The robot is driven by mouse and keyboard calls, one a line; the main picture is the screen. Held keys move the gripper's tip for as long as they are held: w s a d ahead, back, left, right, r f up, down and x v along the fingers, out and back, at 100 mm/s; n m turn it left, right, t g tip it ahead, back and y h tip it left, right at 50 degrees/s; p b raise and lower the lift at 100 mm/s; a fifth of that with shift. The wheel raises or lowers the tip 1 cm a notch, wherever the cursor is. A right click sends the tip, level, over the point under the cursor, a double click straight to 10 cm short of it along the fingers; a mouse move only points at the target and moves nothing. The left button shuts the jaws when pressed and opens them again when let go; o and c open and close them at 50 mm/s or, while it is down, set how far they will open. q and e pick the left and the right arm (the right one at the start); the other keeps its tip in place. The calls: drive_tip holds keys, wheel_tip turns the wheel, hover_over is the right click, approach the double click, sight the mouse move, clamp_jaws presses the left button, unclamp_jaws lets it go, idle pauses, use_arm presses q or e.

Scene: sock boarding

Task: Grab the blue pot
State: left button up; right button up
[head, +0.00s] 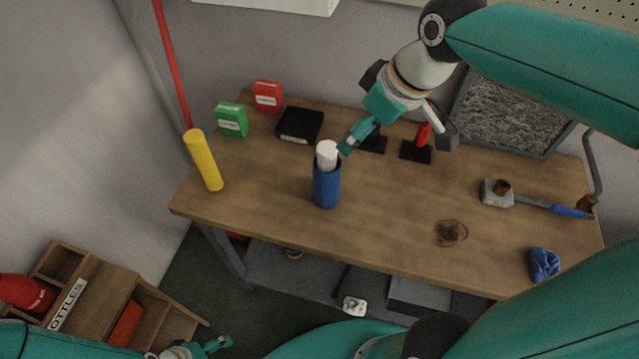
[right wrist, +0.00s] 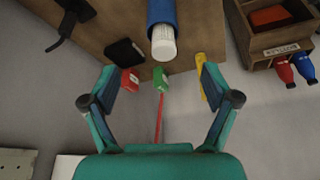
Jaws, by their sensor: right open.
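My right gripper (head: 395,138) is open and empty above the table, behind and to the right of the pot, with one finger close to the white top. My left gripper (head: 205,348) is low at the bottom left, mostly cut off, away from the table.
A yellow cylinder (head: 204,160), green box (head: 231,120), red box (head: 267,96) and black box (head: 299,125) are left of or behind the pot. A red-topped stand (head: 416,150) is to its right. A wooden bottle rack (head: 100,291) stands at lower left.

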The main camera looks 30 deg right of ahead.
sight(336, 160)
drive_tip(key=x, duration=1)
drive_tip(key=shift+a+f, duration=0.1)
drive_tip(key=shift+a, duration=0.15)
drive_tip(key=shift+w+x, duration=0.2)
drive_tip(key=shift+x, duration=1.25)
drive_tip(key=shift+w+x, duration=0.15)
drive_tip(key=shift+x, duration=1.3)
drive_tip(key=shift+a, duration=0.1)
drive_tip(key=c, duration=1.6)
clamp_jaws()
drive_tip(key=shift+r, duration=0.3)
